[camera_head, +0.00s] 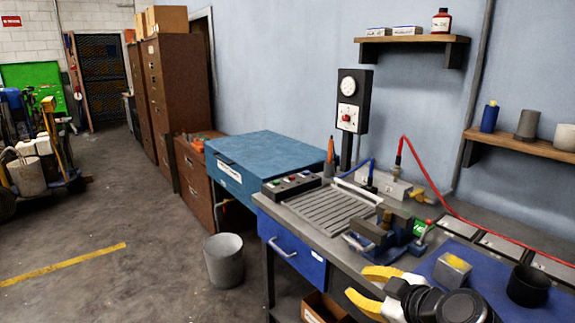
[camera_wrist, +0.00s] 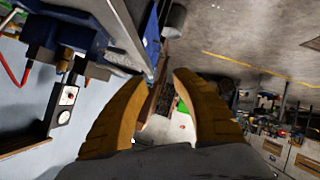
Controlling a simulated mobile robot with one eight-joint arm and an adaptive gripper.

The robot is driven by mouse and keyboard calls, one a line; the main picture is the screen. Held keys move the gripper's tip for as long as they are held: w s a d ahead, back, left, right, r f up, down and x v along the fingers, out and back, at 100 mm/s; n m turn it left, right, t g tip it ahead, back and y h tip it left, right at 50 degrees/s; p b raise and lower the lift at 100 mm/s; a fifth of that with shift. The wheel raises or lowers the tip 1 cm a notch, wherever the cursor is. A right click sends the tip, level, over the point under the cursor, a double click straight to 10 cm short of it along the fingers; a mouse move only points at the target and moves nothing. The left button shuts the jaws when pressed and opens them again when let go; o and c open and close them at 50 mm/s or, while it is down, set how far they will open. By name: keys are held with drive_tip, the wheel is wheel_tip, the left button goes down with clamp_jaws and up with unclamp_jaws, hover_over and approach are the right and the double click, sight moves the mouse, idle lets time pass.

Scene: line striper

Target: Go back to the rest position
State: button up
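My gripper (camera_head: 356,283) is at the bottom right of the head view, beside the front edge of the workbench (camera_head: 325,243). Its two yellow fingers are apart, with nothing between them. In the wrist view my gripper (camera_wrist: 160,75) also shows spread fingers and an empty gap, with the floor and far room beyond. The task names no object to handle.
A blue vise (camera_head: 388,232) stands on the bench. A metal block (camera_head: 452,271) and a black cup (camera_head: 528,286) stand on the blue mat (camera_head: 482,278) near my arm. A red hose (camera_head: 440,196) crosses behind. A grey bin (camera_head: 224,260) stands on the floor; open floor lies left.

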drive_tip(key=s+d+m+g+h, duration=0.1)
drive_tip(key=s+m+g+h, duration=0.3)
drive_tip(key=s+m, duration=0.6)
drive_tip(key=s, duration=0.4)
drive_tip(key=shift+d+f+m+h, duration=0.3)
drive_tip(key=shift+d+f+m, duration=0.1)
